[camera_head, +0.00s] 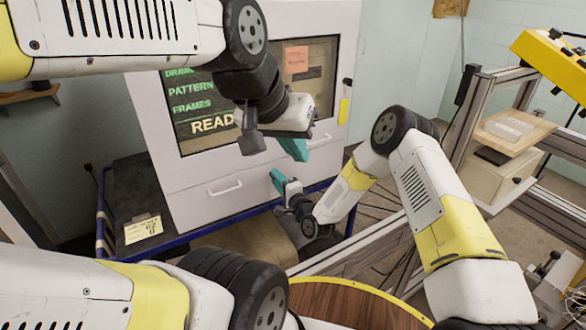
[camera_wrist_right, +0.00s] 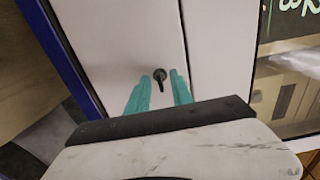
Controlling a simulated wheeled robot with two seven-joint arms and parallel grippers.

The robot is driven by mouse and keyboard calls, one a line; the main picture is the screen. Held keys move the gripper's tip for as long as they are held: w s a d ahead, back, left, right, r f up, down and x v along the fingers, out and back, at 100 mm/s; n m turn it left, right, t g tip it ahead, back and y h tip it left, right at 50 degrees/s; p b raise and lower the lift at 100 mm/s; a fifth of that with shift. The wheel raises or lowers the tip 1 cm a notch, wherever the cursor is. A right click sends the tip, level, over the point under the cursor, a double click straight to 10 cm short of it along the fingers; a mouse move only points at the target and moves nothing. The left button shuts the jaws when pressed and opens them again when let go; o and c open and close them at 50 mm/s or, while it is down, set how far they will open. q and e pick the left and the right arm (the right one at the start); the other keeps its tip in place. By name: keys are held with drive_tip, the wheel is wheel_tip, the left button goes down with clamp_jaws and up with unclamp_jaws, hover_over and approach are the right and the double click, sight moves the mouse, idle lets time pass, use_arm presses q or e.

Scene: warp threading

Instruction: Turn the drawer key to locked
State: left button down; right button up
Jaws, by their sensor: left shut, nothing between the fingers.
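In the right wrist view a small black key (camera_wrist_right: 160,76) sits in the white drawer front (camera_wrist_right: 120,40), its grip pointing toward the bottom of the picture. My right gripper (camera_wrist_right: 158,92) has its teal fingers apart, one on each side of the key, with a gap visible on both sides. In the head view my right gripper (camera_head: 277,181) is at the lower front of the white cabinet (camera_head: 180,140), and the key cannot be made out there. My left gripper (camera_head: 294,150) is shut and empty, above the right one in the picture, in front of the cabinet.
The cabinet has white bar handles (camera_head: 225,188) and a dark screen with green and white words. It stands on a blue-framed cart (camera_head: 190,234) with a yellow note (camera_head: 142,229). A round wooden table (camera_head: 350,305) is in front, and a metal frame (camera_head: 470,130) is at right.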

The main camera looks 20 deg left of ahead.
clamp_jaws()
drive_tip(key=shift+n, duration=0.3)
drive_tip(key=n, duration=1.7)
drive_tip(key=shift+n, duration=0.3)
idle(0.5)
unclamp_jaws()
